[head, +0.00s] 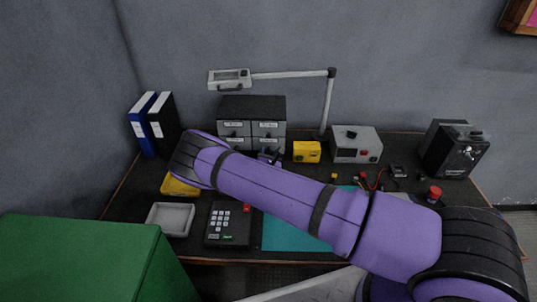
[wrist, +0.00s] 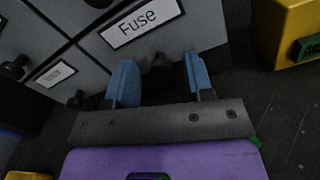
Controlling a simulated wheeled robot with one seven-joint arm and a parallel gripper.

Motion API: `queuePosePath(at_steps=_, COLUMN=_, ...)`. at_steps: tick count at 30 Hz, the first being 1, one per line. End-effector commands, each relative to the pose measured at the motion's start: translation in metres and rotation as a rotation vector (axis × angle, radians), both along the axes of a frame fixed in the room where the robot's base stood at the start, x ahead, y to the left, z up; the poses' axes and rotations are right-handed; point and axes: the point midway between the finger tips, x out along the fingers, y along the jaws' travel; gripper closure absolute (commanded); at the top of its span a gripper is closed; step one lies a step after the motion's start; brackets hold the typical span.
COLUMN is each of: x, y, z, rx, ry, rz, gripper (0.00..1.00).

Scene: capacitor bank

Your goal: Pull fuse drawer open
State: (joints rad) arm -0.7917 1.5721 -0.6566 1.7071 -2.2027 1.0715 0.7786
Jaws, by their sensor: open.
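The grey drawer cabinet (head: 252,103) stands at the back of the desk with several labelled drawers. In the wrist view the fuse drawer (wrist: 188,40) has a white label reading "Fuse" (wrist: 142,22) and a dark knob (wrist: 160,62) below it. My gripper (wrist: 160,76) is open, with one blue finger on each side of the knob. I cannot tell whether either finger touches it. The drawer front looks in line with its neighbours. In the head view my purple arm hides the lower part of the cabinet and most of my gripper.
A yellow box (head: 306,152) stands close to the cabinet's right and shows in the wrist view (wrist: 288,30). A grey instrument (head: 356,146) is further right. Binders (head: 160,122) stand left. A lamp arm (head: 290,75) reaches above the cabinet.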

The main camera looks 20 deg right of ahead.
Motion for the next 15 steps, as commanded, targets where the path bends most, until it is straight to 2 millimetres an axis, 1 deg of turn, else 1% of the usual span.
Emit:
queuePosePath(at_steps=1, x=0.0, y=0.0, z=0.0, rx=0.0, ry=0.0, rz=0.0, gripper=0.59)
queuePosePath(at_steps=2, x=0.0, y=0.0, z=0.0, rx=0.0, ry=0.0, rz=0.0, gripper=0.66)
queuePosePath(at_steps=3, x=0.0, y=0.0, z=0.0, rx=0.0, ry=0.0, rz=0.0, gripper=0.75)
queuePosePath(at_steps=5, x=0.0, y=0.0, z=0.0, rx=0.0, ry=0.0, rz=0.0, gripper=0.89)
queuePosePath(at_steps=6, x=0.0, y=0.0, z=0.0, rx=0.0, ry=0.0, rz=0.0, gripper=0.98)
queuePosePath(at_steps=7, x=0.0, y=0.0, z=0.0, rx=0.0, ry=0.0, rz=0.0, gripper=1.0)
queuePosePath(at_steps=11, x=-0.001, y=0.0, z=0.0, rx=0.001, ry=0.0, rz=0.0, gripper=1.0)
queuePosePath(at_steps=13, x=-0.006, y=0.002, z=0.0, rx=0.0, ry=0.0, rz=0.0, gripper=1.0)
queuePosePath(at_steps=15, x=-0.017, y=0.006, z=0.0, rx=0.002, ry=0.001, rz=-0.001, gripper=1.0)
